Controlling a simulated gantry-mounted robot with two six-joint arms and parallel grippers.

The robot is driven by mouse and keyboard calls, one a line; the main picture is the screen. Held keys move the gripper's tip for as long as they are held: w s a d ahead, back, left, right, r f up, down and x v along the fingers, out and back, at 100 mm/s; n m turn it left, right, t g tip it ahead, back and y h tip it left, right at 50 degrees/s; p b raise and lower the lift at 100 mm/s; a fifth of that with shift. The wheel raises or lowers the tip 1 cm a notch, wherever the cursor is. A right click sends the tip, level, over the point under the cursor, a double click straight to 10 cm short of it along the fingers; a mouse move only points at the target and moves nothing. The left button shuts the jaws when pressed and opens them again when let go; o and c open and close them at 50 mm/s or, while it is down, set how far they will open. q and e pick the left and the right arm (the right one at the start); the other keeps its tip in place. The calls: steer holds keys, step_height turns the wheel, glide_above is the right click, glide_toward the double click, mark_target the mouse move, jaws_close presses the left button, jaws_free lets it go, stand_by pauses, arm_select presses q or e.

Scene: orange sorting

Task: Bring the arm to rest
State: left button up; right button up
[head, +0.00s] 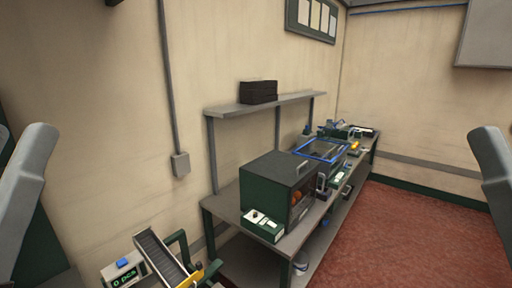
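A grey link of my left arm (27,195) shows at the left edge of the head view. A grey link of my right arm (492,165) shows at the right edge. Both links stand tilted and touch nothing that I can see. Neither gripper is in the picture, so their state and anything in them is hidden.
A grey workbench (222,207) runs along the wall, bearing a dark green box (268,178) with something orange inside and a blue-rimmed bin (322,150). A small conveyor (160,257) stands in front. The red floor (400,235) is clear.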

arm_select(q)
step_height(320, 180, up, 24)
steer(key=p, duration=2.1)
arm_select(e)
step_height(320, 180, up, 24)
steer(key=r, duration=0.1)
arm_select(q)
step_height(320, 180, down, 33)
steer(key=b, duration=3.3)
arm_select(e)
step_height(320, 180, down, 34)
arm_select(q)
steer(key=shift+a+y+b, duration=0.1)
steer(key=shift+y+b, duration=0.2)
arm_select(e)
steer(key=shift+a, duration=0.1)
